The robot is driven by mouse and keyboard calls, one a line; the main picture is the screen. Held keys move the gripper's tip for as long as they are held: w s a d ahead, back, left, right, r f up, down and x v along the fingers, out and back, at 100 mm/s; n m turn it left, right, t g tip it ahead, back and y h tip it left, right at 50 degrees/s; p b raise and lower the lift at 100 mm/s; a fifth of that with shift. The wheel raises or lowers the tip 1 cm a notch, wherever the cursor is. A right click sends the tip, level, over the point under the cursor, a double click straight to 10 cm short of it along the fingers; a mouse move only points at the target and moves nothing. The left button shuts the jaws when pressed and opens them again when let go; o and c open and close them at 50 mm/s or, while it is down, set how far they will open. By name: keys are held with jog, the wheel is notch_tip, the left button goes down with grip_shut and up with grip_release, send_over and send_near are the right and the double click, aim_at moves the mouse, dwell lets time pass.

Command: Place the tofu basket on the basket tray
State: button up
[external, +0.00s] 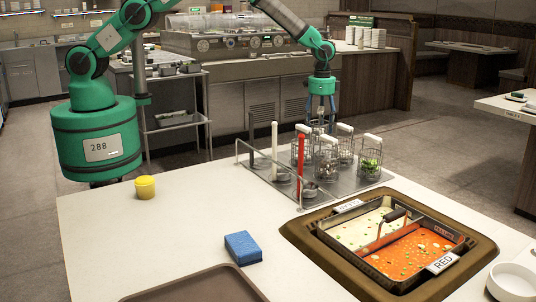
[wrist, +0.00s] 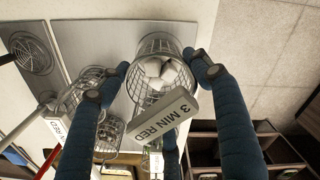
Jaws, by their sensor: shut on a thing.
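The tofu basket (wrist: 148,45) is a wire basket of white cubes in the wrist view, with a tag reading 3 MIN RED in front of it. My gripper (wrist: 160,72) has its blue fingers on both sides of it and is shut on it. In the external view my gripper (external: 321,102) points down at the far edge of the basket tray (external: 345,197), a grey metal plate on the counter. There the held basket is hard to separate from the baskets in front. The tray also shows in the wrist view (wrist: 102,32). I cannot tell whether the basket touches it.
Several other wire baskets, one with greens (external: 370,163), crowd the tray near my gripper. A white post (external: 274,145), a red post (external: 300,155) and a rail stand at its left.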

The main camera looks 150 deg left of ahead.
aim_at(321, 108)
jog(key=shift+f+b, duration=0.3)
jog(key=shift+f, duration=1.1)
jog(key=shift+f, duration=0.1)
jog(key=o, duration=1.4)
notch_tip(321, 108, up, 12)
jog(key=shift+r+p, duration=0.1)
jog(key=shift+p, duration=1.1)
